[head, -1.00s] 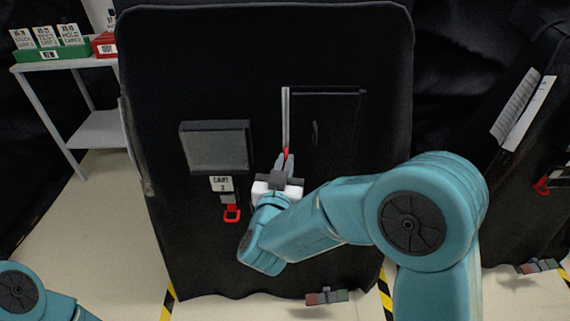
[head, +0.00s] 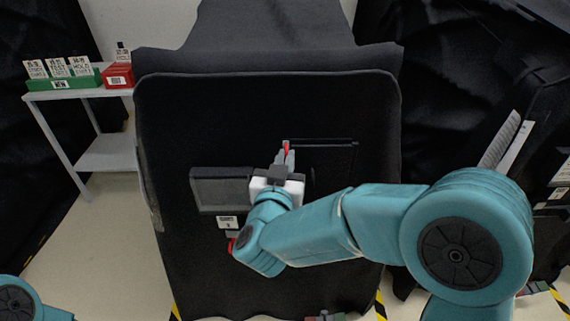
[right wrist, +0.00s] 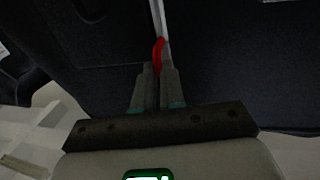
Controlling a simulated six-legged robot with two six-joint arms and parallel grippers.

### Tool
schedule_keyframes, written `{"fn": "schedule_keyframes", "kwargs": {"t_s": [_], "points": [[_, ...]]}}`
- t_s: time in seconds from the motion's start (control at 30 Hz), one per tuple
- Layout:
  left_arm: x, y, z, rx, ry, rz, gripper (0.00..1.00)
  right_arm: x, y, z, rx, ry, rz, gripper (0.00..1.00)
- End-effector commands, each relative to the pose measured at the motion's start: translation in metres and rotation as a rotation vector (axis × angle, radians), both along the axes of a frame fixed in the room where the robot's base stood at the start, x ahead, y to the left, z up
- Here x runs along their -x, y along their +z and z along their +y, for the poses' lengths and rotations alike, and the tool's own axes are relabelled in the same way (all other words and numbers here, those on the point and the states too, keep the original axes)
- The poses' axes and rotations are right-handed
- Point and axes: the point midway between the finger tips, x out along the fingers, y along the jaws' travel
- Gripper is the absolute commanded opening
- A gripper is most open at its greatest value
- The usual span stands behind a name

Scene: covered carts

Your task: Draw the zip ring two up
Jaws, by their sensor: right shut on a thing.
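A red zip ring (head: 286,149) is on the front of the black cart cover (head: 200,110), close to the top edge of a rectangular flap outline. My right gripper (head: 284,160) is shut on this ring from below. In the right wrist view the red ring (right wrist: 158,54) sticks out between the closed fingertips (right wrist: 157,75), and a pale zip strip (right wrist: 158,15) runs on beyond it. Much of the flap is hidden behind my right arm. My left gripper is out of view; only part of my left arm shows at the lower left.
A grey-framed window (head: 221,188) and a small white label (head: 228,222) are left of my right gripper. Another red piece below the label is mostly hidden by my arm. A white shelf (head: 80,93) with green and red card holders stands at the left. Another covered cart is at the right.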

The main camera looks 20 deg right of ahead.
Motion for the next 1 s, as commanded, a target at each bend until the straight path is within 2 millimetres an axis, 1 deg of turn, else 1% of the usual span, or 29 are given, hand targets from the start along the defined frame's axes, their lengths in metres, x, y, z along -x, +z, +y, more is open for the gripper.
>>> {"fn": "schedule_keyframes", "kwargs": {"t_s": [0.17, 0.2, 0.27, 0.3, 0.57, 0.67, 0.77, 0.87, 1.0], "points": [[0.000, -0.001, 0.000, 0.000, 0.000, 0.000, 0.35, 0.000, -0.001, -0.001, 0.000, -0.002, -0.001, 0.00], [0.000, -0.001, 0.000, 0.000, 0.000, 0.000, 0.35, 0.000, -0.001, -0.001, 0.000, -0.002, -0.001, 0.12], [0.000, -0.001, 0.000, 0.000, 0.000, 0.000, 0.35, 0.000, -0.001, -0.001, 0.000, -0.002, -0.001, 0.32], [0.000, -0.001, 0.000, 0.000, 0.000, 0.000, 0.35, 0.000, -0.001, -0.001, -0.001, -0.002, 0.000, 0.35], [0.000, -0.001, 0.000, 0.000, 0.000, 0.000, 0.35, 0.000, -0.002, 0.000, 0.000, 0.000, 0.000, 0.35], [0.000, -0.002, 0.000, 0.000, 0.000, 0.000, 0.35, 0.006, -0.002, 0.004, 0.000, 0.002, 0.001, 0.35], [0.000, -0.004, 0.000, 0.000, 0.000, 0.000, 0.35, 0.020, -0.002, 0.012, 0.000, 0.004, 0.000, 0.35], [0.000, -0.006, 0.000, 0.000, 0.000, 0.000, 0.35, 0.042, -0.002, 0.024, -0.001, 0.007, 0.000, 0.35], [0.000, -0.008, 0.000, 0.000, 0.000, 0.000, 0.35, 0.077, -0.002, 0.041, 0.000, 0.007, -0.001, 0.35]]}}
